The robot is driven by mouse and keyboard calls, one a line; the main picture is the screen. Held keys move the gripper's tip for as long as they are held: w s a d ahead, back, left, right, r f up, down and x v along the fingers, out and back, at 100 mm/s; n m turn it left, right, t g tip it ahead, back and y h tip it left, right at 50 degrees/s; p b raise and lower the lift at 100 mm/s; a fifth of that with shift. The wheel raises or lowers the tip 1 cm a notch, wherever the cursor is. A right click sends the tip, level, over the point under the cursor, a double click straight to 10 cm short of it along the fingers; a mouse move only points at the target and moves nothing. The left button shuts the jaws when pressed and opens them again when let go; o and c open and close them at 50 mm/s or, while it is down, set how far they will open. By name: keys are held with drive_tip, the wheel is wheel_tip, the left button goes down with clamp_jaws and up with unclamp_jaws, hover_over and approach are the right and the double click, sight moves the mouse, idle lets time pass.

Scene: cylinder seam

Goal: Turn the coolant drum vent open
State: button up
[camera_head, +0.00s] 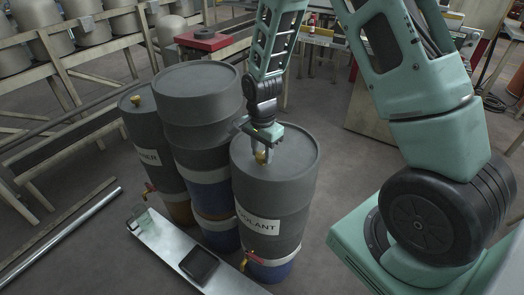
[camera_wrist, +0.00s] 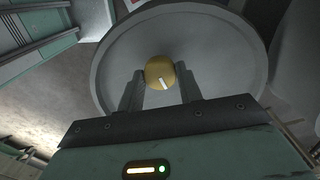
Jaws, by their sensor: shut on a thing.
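My gripper (camera_head: 262,150) reaches down from above and is shut on the knob. In the wrist view the round gold vent knob (camera_wrist: 160,72) with a white mark sits between my two dark fingers (camera_wrist: 160,90). The mark points down and slightly right. The grey drum lid (camera_wrist: 215,50) spreads behind it.
A low metal bench (camera_head: 165,245) with a dark tablet (camera_head: 199,264) lies in front.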

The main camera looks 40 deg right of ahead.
drive_tip(key=n, duration=0.6)
drive_tip(key=shift+n+p, duration=0.3)
drive_tip(key=shift+p, duration=0.05)
drive_tip(key=n, duration=0.3)
drive_tip(key=shift+n, duration=0.3)
drive_tip(key=n+p, duration=0.1)
drive_tip(key=n, duration=0.2)
drive_tip(key=shift+n, duration=0.3)
drive_tip(key=n+p, duration=0.1)
drive_tip(key=n, duration=0.3)
drive_tip(key=shift+r+n, duration=0.1)
drive_tip(key=shift+n, duration=0.2)
drive_tip(key=n+p, duration=0.1)
drive_tip(key=n, duration=0.3)
drive_tip(key=shift+n, duration=0.4)
drive_tip(key=o, duration=1)
